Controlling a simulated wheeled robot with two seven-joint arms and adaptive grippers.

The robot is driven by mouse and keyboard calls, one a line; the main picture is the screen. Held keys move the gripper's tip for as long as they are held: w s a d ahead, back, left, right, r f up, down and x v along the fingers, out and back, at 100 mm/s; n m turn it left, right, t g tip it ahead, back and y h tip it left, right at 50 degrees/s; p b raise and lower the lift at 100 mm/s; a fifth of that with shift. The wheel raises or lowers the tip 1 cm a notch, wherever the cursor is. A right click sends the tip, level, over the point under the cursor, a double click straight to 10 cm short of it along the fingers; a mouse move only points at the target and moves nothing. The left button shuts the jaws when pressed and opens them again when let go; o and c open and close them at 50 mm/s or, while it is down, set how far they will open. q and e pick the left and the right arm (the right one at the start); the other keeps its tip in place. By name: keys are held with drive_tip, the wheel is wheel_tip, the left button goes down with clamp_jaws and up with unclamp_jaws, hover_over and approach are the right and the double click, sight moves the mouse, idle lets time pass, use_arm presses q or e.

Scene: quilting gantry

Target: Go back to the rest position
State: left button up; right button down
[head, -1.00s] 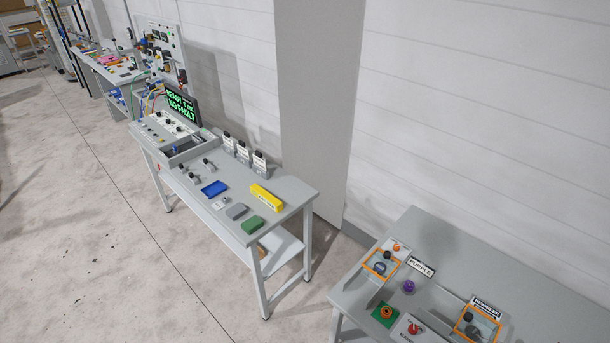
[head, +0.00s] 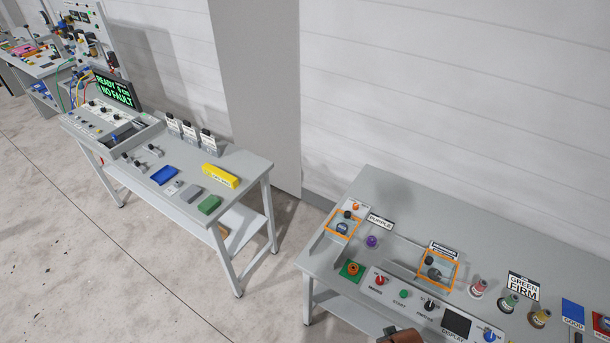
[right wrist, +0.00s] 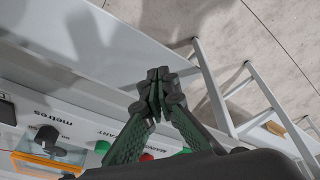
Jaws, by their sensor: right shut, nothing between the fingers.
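My right gripper (right wrist: 158,92) shows in the right wrist view with its dark green fingers together and nothing between them. It is above the front edge of the control table, with the panel (right wrist: 70,125) at the lower left of that view. In the head view, a small brown part of my arm shows at the bottom edge. My left gripper is not in view.
The control table (head: 375,190) fills the lower right, with a panel of knobs and buttons (head: 415,301), spools (head: 508,303) and orange-framed boxes (head: 438,268) on it. A second table (head: 240,163) with a screen (head: 114,90) stands at left. Bare floor (head: 60,230) lies in front.

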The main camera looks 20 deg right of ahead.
drive_tip(key=s+a+f+g+b, duration=0.1)
drive_tip(key=s+f+b, duration=0.25)
drive_tip(key=f, duration=1.25)
drive_tip(key=s+f+b, duration=0.2)
drive_tip(key=s+f, duration=0.2)
drive_tip(key=f, duration=1.1)
drive_tip(key=s+f+n+g+b, duration=0.1)
drive_tip(key=s+f+b, duration=0.3)
drive_tip(key=s+f, duration=1.1)
drive_tip(key=shift+s+f+y, duration=0.3)
drive_tip(key=shift+s+f, duration=0.1)
drive_tip(key=shift+f, duration=0.15)
drive_tip(key=c, duration=2.7)
unclamp_jaws()
drive_tip(key=shift+c, duration=0.2)
